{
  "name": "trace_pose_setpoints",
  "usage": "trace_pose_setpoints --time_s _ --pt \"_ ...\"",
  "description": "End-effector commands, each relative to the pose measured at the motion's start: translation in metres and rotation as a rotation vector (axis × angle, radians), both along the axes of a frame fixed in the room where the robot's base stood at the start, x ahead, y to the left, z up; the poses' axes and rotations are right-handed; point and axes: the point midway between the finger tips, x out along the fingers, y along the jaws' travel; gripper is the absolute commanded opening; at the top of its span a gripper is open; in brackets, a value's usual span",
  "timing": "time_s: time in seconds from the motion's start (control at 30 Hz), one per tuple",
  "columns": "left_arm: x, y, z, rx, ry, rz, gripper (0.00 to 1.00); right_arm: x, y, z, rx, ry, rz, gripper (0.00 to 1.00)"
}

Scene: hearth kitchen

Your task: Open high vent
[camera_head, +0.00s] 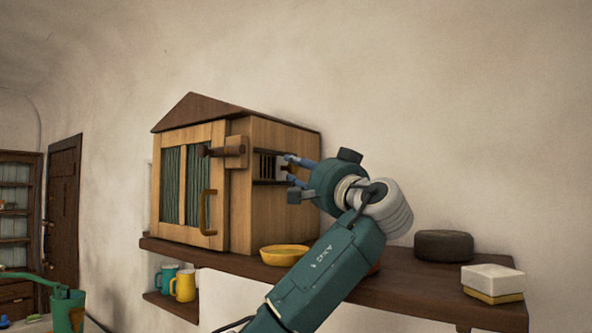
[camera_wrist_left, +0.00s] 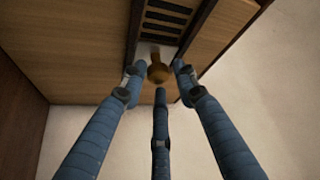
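The vent is a dark slatted grille (camera_head: 266,166) set in the right side wall of a wooden, house-shaped cabinet (camera_head: 233,212) on a shelf. In the left wrist view the slats (camera_wrist_left: 165,22) show at the top, with a pale plate and a round brass knob (camera_wrist_left: 158,73) beside them. My left gripper (camera_head: 289,169) is at the vent with its blue fingers pointing at it. In the wrist view its three fingers (camera_wrist_left: 159,82) are spread around the knob, with gaps visible; contact cannot be told. My right gripper is not in view.
The dark wooden shelf (camera_head: 400,288) carries a yellow bowl (camera_head: 284,254), a dark round object (camera_head: 443,246) and a pale block (camera_head: 492,279). A yellow mug (camera_head: 183,286) and a teal mug (camera_head: 166,279) stand on the lower shelf. The plain wall is close behind.

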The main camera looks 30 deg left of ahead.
Motion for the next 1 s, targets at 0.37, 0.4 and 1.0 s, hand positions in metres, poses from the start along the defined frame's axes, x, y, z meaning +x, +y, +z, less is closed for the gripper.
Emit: trace_pose_setpoints --time_s 0.37,0.4,1.0 --pt "-0.001 -0.002 -0.001 -0.001 0.002 0.001 0.41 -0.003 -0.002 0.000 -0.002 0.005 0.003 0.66" --pt "-0.002 -0.005 -0.002 -0.001 0.002 0.001 0.41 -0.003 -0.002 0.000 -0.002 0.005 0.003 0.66" --pt "-0.051 -0.093 -0.032 0.000 0.002 -0.002 0.41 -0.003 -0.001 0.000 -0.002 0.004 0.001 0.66"
